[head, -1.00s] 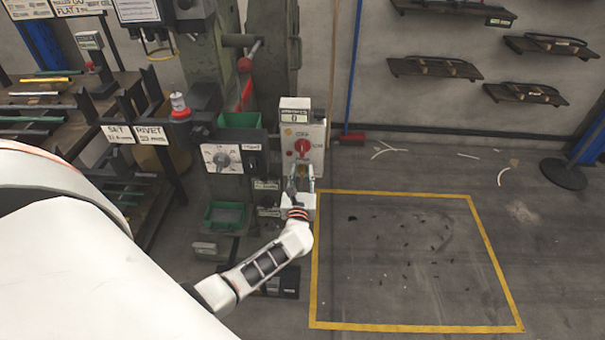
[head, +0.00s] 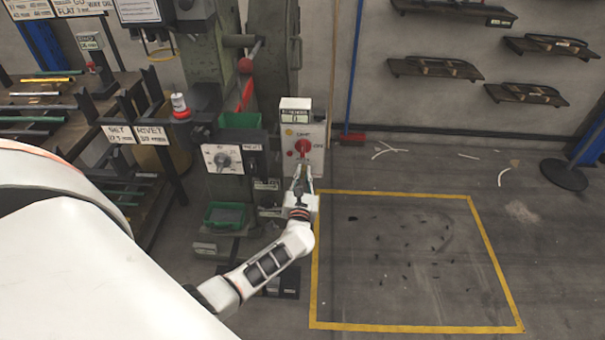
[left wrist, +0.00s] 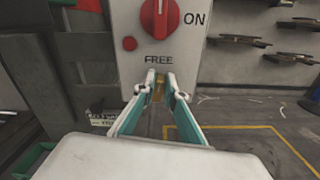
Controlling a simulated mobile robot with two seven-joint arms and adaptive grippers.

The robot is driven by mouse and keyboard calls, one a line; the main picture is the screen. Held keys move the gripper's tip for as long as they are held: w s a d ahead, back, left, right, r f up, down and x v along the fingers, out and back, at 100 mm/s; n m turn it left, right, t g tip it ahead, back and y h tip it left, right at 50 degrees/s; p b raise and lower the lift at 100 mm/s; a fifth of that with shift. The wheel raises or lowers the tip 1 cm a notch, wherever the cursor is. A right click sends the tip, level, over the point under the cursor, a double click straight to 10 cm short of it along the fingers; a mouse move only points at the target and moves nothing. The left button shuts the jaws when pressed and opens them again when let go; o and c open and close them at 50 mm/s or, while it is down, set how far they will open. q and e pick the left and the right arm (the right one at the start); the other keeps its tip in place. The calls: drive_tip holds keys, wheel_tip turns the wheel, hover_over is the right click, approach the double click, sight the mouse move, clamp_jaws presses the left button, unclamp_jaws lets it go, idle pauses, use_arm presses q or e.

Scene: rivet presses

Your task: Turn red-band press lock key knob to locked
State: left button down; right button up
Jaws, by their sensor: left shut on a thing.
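The press's light grey control box (head: 296,131) stands at the middle of the head view, with a red rotary switch (head: 303,147) on its front. In the left wrist view the red switch (left wrist: 160,17) sits above the word FREE, with ON to its right. My left gripper (head: 303,170) is at the lower part of the box front. In the left wrist view its fingertips (left wrist: 159,84) are shut on a small brass-coloured key knob (left wrist: 158,91) below FREE. The fingers hide most of the knob, so its exact angle is unclear. My right gripper is out of view.
A second panel with a dial (head: 222,159) and a green bin (head: 225,215) stand left of the box. Wall shelves (head: 435,68) hang at the back right.

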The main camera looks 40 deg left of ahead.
use_arm(q)
drive_tip(key=shift+w+d+f+m+p, duration=0.1)
drive_tip(key=shift+d+f+m+p, duration=0.15)
drive_tip(key=shift+m, duration=2.35)
drive_tip(key=shift+w+d+f+m+p, duration=0.15)
drive_tip(key=shift+f+m, duration=0.1)
drive_tip(key=shift+m, duration=2.35)
drive_tip(key=shift+w+d+f+m+p, duration=0.15)
drive_tip(key=shift+f+m+p, duration=0.1)
drive_tip(key=shift+m, duration=2.35)
drive_tip(key=shift+s, duration=0.1)
drive_tip(key=c, duration=2.1)
unclamp_jaws()
